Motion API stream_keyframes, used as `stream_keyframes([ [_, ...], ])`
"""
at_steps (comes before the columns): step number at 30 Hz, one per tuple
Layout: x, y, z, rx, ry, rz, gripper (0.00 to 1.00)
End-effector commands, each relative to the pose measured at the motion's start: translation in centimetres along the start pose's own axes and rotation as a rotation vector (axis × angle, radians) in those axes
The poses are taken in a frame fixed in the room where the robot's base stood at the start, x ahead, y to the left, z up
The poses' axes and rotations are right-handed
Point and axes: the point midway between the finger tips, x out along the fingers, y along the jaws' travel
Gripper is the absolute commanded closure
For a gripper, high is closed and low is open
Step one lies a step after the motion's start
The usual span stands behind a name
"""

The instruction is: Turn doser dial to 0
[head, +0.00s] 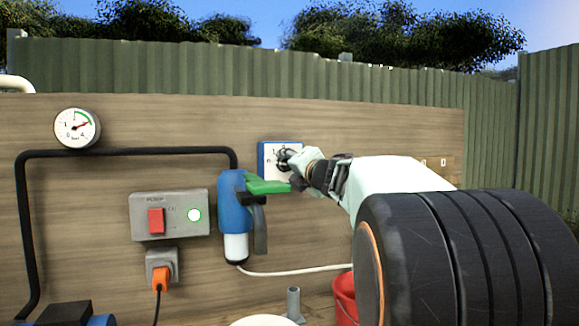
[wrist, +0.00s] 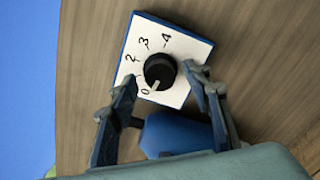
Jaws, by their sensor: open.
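The doser dial is a round black knob (wrist: 160,71) on a white, blue-edged plate (wrist: 184,47) with a printed scale up to 4. In the wrist view a pale mark on the knob points to the lower left, at or close to the 0. My gripper (wrist: 161,80) is open, with one finger on each side of the knob; I see gaps between the fingers and the knob. In the head view my gripper (head: 288,158) is in front of the plate (head: 263,160) and hides part of the dial.
To the left on the wooden panel are a switch box (head: 142,222), a gauge (head: 77,127) and a black pipe (head: 130,152). A red bucket (head: 345,293) stands lower right.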

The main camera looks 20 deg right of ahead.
Motion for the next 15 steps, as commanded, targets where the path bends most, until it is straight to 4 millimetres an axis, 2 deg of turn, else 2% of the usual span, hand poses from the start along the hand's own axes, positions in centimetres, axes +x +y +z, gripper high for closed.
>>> stream_keyframes([
  [9,-4.7,0.0,0.1,0.001,-0.002,0.001,0.55],
  [15,-6.3,0.0,0.0,0.001,-0.001,0.0,0.55],
])
